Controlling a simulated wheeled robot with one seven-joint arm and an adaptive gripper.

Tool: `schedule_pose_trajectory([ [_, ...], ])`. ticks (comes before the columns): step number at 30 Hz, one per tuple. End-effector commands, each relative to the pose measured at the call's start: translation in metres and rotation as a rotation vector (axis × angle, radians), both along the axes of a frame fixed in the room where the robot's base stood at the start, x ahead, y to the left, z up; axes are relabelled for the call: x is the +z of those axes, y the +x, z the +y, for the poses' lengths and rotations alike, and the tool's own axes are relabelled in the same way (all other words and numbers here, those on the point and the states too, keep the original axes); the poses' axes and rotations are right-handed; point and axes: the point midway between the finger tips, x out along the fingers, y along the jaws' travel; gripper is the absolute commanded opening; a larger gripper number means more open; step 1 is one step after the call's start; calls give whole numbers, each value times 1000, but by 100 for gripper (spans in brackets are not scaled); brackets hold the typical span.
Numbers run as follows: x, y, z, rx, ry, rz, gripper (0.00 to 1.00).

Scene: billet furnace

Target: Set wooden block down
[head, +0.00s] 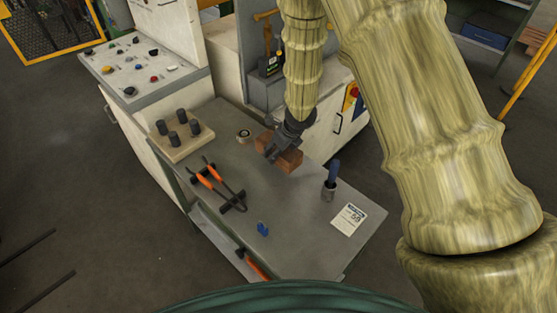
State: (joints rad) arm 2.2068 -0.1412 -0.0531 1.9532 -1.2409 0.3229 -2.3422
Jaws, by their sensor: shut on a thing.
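The wooden block (291,160) is reddish brown and is over the back right part of the grey worktable (290,213). My gripper (277,151) comes down on it from above and is shut on it. The fingers cover part of the block's middle. I cannot tell from this view whether the block's underside touches the tabletop.
A wooden board with several dark pegs (179,134) stands at the table's left. Orange-handled tongs (219,184), a blue item (262,229), a cup with a blue-handled tool (329,186) and a paper sheet (348,220) lie around.

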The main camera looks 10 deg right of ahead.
Motion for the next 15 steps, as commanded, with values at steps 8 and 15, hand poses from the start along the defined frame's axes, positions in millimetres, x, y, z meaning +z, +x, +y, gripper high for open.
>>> schedule_pose_trajectory([
  [8, -18, -1, -2, 0, 1, 1, 27],
  [15, -36, -1, -1, 0, 1, 1, 27],
])
